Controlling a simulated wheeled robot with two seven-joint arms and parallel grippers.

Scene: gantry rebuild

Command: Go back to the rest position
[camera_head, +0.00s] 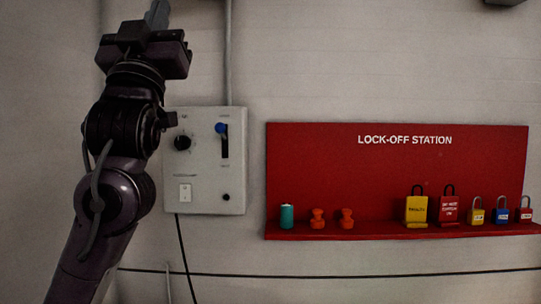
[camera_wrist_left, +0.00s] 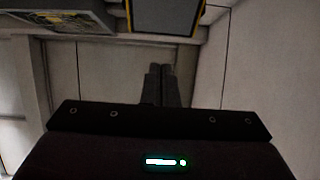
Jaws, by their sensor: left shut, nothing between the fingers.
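My left arm rises from the lower left in the head view, and my left gripper (camera_head: 157,14) is at the top left, pointing up. It is in front of the pale wall, above and left of the grey control box. In the left wrist view its two dark fingers (camera_wrist_left: 160,72) are together, with nothing between them. The gripper is shut and apart from anything around it. My right gripper is in neither view.
A grey control box (camera_head: 207,163) with a knob, a blue-topped lever and a switch is close right of my left arm. A red lock-off station (camera_head: 380,168) holds several padlocks, two orange pieces and a teal cylinder (camera_head: 287,216). A conduit (camera_head: 228,60) runs above the box.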

